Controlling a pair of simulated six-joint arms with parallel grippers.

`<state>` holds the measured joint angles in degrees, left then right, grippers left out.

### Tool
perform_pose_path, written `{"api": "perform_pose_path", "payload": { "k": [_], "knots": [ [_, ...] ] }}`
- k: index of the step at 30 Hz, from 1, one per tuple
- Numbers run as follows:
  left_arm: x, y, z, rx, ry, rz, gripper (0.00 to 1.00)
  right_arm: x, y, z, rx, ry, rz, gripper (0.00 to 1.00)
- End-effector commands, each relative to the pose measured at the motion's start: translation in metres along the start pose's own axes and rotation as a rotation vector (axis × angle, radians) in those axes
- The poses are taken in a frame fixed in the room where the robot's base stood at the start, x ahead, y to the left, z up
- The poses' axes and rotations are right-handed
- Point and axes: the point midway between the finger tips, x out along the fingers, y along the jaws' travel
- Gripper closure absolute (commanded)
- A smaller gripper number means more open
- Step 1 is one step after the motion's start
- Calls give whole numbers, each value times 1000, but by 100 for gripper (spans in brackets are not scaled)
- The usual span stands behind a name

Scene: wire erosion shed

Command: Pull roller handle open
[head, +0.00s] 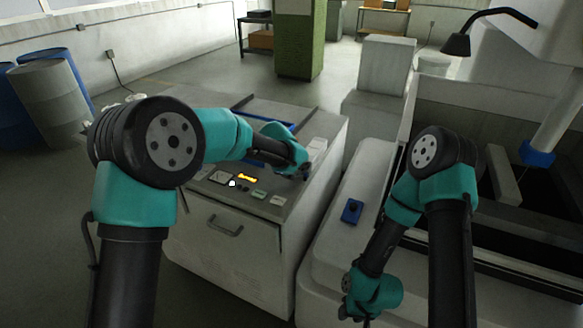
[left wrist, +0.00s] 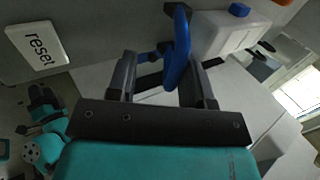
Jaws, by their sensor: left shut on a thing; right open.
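In the left wrist view, a blue handle (left wrist: 178,52) with a rounded loop shape stands between the two dark fingers of my left gripper (left wrist: 165,75). The gripper is shut on it. In the head view, my left gripper (head: 303,172) is at the right end of the control cabinet's top (head: 325,135), and my wrist hides the handle there. My right gripper (head: 367,320) is low at the bottom of the head view, pointing down; it is open, and its fingers are barely visible.
The cabinet's sloped panel has a lit yellow display (head: 247,178) and several buttons. A drawer-like front has a grey handle (head: 226,228). A blue device (head: 352,210) lies on the white casing (head: 335,240). A white "reset" plate (left wrist: 37,44) shows in the left wrist view. Barrels (head: 55,105) stand far left.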

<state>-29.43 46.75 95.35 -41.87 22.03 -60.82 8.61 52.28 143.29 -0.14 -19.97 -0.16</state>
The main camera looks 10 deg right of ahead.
Motion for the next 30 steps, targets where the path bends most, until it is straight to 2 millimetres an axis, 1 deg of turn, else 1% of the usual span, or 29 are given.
{"api": "perform_pose_path", "payload": {
  "k": [1, 7, 11, 13, 17, 30],
  "knots": [
    [2, 2, 0, -1, -1, 6, 60, 0, 0, 0, 0, 0, 0, 57],
    [-2, 1, 0, 0, -1, 2, 60, 0, 0, 0, 0, 0, 0, 57],
    [-12, -1, 0, 1, -1, -2, 60, 0, 0, 0, 0, 0, 0, 57],
    [-20, -1, 0, 0, -1, -3, 60, 0, 0, 0, 0, 0, 0, 57],
    [-41, -2, 0, 0, -1, -5, 60, 0, 0, 0, 0, 0, 0, 57],
    [-126, -1, 0, -1, 0, -5, 60, 0, 0, 0, 0, 0, 0, 57]
  ]
}}
